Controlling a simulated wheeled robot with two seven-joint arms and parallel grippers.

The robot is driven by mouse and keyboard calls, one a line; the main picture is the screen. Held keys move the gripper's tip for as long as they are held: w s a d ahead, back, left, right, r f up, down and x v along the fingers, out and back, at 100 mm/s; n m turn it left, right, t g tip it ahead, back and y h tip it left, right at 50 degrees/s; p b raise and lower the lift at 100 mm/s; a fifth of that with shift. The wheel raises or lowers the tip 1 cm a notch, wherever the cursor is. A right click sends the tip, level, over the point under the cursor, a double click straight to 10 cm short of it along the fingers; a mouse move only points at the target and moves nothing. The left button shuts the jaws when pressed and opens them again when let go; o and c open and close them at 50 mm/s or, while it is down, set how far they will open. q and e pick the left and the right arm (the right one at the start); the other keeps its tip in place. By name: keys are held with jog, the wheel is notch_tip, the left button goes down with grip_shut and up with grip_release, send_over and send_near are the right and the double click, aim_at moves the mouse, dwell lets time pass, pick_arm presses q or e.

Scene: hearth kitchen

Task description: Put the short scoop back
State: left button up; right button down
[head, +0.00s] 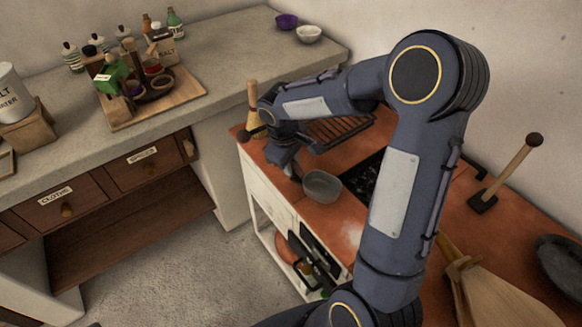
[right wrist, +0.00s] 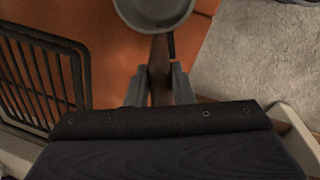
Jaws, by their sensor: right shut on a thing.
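The short scoop has a round grey bowl (head: 322,186) and a brown handle. My right gripper (head: 296,174) is shut on the handle, over the front edge of the orange-red worktop (head: 315,212). In the right wrist view the handle (right wrist: 159,62) runs between the two grey fingers (right wrist: 159,88), and the grey bowl (right wrist: 153,10) is cut off at the top edge. I cannot tell whether the scoop touches the worktop. My left gripper is out of view.
A dark grate (head: 340,130) lies behind the scoop. A wooden-handled tool with a black foot (head: 483,202) stands at right, near a dark pan (head: 562,262) and bellows (head: 490,290). A wooden tray (head: 180,95) with jars sits on the grey counter at left.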

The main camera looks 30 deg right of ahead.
jog(key=shift+f, duration=0.9)
jog(key=shift+f, duration=0.1)
jog(key=c, duration=1.3)
grip_release()
jog(key=shift+o, duration=0.2)
